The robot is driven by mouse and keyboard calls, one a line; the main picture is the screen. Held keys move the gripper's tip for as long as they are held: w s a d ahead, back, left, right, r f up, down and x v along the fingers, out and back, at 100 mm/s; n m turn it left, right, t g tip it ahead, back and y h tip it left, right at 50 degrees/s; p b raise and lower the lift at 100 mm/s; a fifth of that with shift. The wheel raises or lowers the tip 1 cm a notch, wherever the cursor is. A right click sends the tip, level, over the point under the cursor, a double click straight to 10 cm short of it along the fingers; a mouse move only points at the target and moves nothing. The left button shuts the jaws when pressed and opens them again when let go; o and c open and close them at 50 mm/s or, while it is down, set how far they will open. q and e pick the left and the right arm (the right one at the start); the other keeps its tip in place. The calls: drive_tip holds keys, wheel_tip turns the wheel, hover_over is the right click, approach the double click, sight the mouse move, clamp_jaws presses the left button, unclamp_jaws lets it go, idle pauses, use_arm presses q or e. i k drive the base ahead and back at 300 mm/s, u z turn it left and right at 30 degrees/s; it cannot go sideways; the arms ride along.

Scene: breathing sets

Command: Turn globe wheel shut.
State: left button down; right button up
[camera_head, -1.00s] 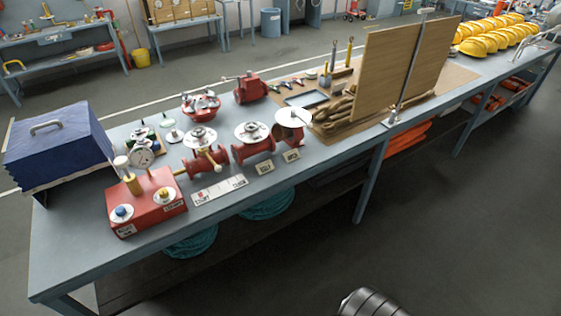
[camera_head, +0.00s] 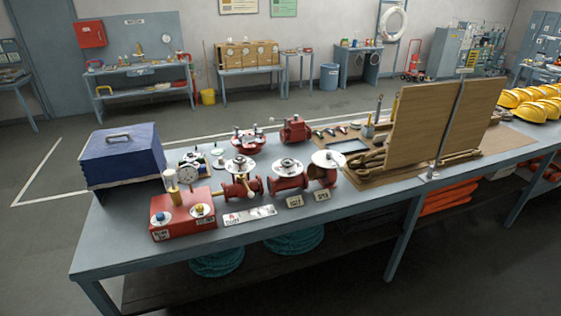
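Three red valves stand in a row on the near part of the bench: a left valve (camera_head: 243,188), a middle valve (camera_head: 288,183) and a right valve (camera_head: 325,175). Each has a pale round wheel or disc on top: the left wheel (camera_head: 240,165), the middle wheel (camera_head: 287,165) and the right disc (camera_head: 328,160). Small label plates stand in front, too small to read, so I cannot tell which is the globe valve or how far its wheel is turned. Neither of my grippers is in view.
A red box with a gauge (camera_head: 182,220) and a blue case (camera_head: 122,160) stand left of the valves. Red fittings (camera_head: 296,130) lie behind them. Upright wooden boards (camera_head: 440,125) and yellow helmets (camera_head: 535,105) are to the right. Bare bench top (camera_head: 120,240) lies at front left.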

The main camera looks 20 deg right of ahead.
sight(240, 158)
drive_tip(key=z, duration=1.55)
drive_tip(key=i, duration=1.05)
drive_tip(key=u, duration=0.15)
